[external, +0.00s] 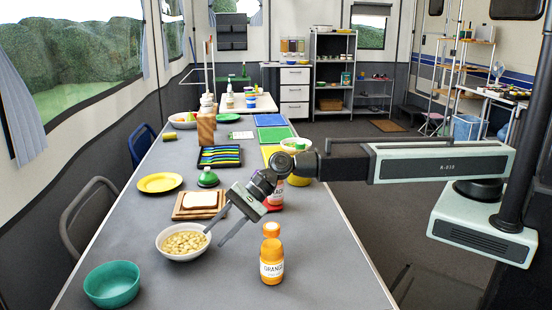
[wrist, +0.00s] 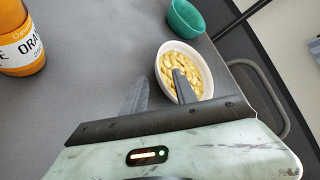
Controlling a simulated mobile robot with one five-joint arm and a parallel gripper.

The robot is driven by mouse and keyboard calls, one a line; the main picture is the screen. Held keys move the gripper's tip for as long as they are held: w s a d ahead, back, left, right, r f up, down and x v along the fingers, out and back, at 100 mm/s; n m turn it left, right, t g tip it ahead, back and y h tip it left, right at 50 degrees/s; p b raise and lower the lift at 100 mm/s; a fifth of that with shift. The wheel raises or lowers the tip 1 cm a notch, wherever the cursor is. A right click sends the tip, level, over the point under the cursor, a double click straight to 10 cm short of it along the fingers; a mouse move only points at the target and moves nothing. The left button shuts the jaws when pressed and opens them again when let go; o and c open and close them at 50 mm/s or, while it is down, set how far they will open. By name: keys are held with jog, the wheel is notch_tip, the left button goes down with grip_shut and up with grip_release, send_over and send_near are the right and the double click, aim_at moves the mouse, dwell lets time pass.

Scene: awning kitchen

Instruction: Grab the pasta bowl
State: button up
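The pasta bowl (external: 184,258) is a white bowl filled with pale yellow pasta, standing upright on the grey table at its near left. It also shows in the wrist view (wrist: 206,72), right of centre. My gripper (external: 214,238) is open, with its two fingers pointing down at the bowl's right side. In the wrist view my gripper (wrist: 158,84) has its right finger over the pasta, inside the rim outline, and its left finger outside the bowl over bare table. The rim lies between the fingers in that view. I cannot tell whether either finger touches the bowl.
A teal bowl (external: 111,284) stands left of and nearer than the pasta bowl. An orange juice bottle (external: 272,258) stands to the right. Behind are bread on a wooden board (external: 183,213), a yellow plate (external: 159,182) and a green-topped item (external: 208,178). The front middle table is clear.

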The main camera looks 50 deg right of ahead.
aim_at(209, 240)
jog(key=b+x, duration=0.1)
jog(key=x, duration=0.2)
jog(key=shift+w+a+f, duration=0.15)
jog(key=shift+w+f, duration=0.1)
jog(key=shift+f, duration=0.1)
jog(key=shift+a, duration=0.2)
jog(key=shift+d+r, duration=0.1)
jog(key=shift+r, duration=0.05)
jog(key=shift+s, duration=0.1)
grip_shut()
jog(key=shift+d, duration=0.15)
dwell(0.4)
